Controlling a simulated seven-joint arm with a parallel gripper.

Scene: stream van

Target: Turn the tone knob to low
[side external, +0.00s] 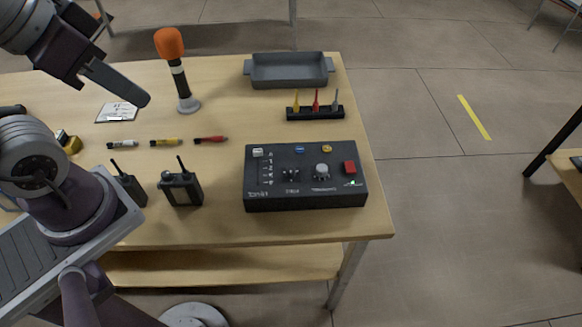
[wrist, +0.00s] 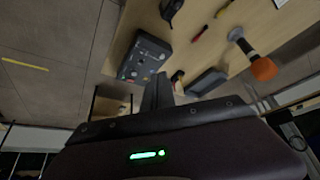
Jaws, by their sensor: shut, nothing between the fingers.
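A dark control box (side external: 305,195) lies on the wooden table's right part. The print is too small to tell which label is the tone setting. My gripper (side external: 140,98) is shut and empty, in the air over the table's left part, well left of the box. In the wrist view the gripper (wrist: 157,80) points toward the table, and the box (wrist: 146,58) shows beyond its fingers, slightly left.
A microphone with an orange top (side external: 172,62) stands at the back left. A grey tray (side external: 288,73) and a rack with coloured pieces (side external: 315,112) are behind the box.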

